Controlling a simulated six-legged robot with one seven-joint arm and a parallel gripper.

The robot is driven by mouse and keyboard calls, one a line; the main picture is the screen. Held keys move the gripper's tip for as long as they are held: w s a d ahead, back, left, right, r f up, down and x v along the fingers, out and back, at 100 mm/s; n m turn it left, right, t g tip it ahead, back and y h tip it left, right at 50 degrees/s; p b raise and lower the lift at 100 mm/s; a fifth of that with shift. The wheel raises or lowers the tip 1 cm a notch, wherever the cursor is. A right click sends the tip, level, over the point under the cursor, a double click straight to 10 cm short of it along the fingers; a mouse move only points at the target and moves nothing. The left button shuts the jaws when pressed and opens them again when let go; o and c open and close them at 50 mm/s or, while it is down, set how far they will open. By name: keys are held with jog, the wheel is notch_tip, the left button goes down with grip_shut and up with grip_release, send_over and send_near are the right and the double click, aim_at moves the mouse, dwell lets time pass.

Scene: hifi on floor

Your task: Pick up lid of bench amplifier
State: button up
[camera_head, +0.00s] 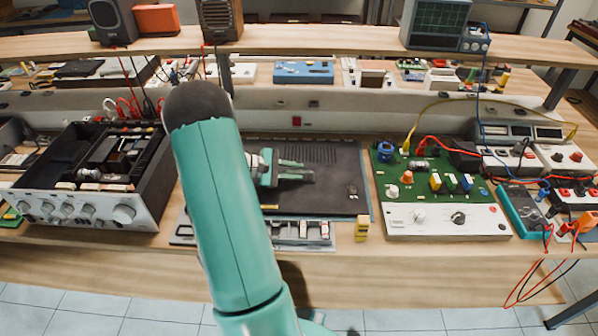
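The bench amplifier (77,211) stands at the left of the bench with its top open and its inner parts showing. Its silver front has a row of knobs. A dark flat panel with vent slots (333,194), which looks like the lid, lies on the bench right of the amplifier. My gripper (302,170) is in front of this panel in the view, fingers pointing right with a gap between them. It is open and nothing shows between the fingers. I cannot tell whether it touches the panel. My arm hides the panel's left side.
A green circuit board unit (430,202) stands right of the panel, with a teal meter (522,212) and wires beyond. A small yellow block (361,229) and a parts tray (303,233) are at the front. A shelf (330,40) with speakers spans the back.

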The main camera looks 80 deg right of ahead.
jog(key=shift+x, duration=0.95)
grip_shut()
jog(key=shift+r, duration=0.15)
jog(key=shift+r, duration=0.6)
jog(key=w+a+r, duration=0.9)
jog(key=a+r, duration=0.1)
jog(key=r, duration=0.1)
jog(key=shift+w+r, duration=0.3)
jog(key=shift+w, duration=0.05)
